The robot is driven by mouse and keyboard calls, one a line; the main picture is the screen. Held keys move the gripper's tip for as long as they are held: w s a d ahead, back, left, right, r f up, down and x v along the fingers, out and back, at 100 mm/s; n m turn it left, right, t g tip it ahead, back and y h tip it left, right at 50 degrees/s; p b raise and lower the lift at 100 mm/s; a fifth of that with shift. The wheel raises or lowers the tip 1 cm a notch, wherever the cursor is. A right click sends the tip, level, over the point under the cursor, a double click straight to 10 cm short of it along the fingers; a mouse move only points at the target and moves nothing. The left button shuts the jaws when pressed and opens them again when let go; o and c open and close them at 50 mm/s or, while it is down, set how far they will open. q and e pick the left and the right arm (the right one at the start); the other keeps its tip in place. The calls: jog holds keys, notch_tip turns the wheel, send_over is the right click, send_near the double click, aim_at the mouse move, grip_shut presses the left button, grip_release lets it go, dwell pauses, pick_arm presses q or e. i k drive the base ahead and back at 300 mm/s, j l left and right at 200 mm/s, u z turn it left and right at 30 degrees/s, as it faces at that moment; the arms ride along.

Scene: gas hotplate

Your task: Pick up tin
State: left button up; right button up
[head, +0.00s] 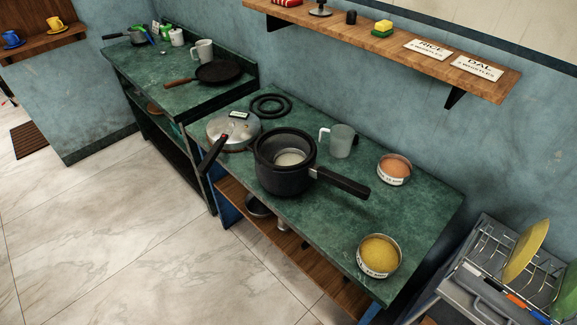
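Two round tins with paper labels stand on the green counter in the head view. One tin (394,169) holds orange contents near the back right. The other tin (379,256) holds yellow contents near the front right corner. A smaller metal container (289,159) with pale contents sits inside the black pressure cooker (283,180), whose handle points right. I cannot read the tin labels fully. Neither of my grippers shows in this view, and nothing is touching the tins.
A cooker lid (232,131), a black ring gasket (271,105) and a grey mug (341,141) stand on the same green counter (330,220). A wooden shelf (390,40) overhangs the back. A dish rack (510,265) stands at the right. Bare counter lies between the tins.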

aim_at(379, 255)
jog(key=z, duration=0.9)
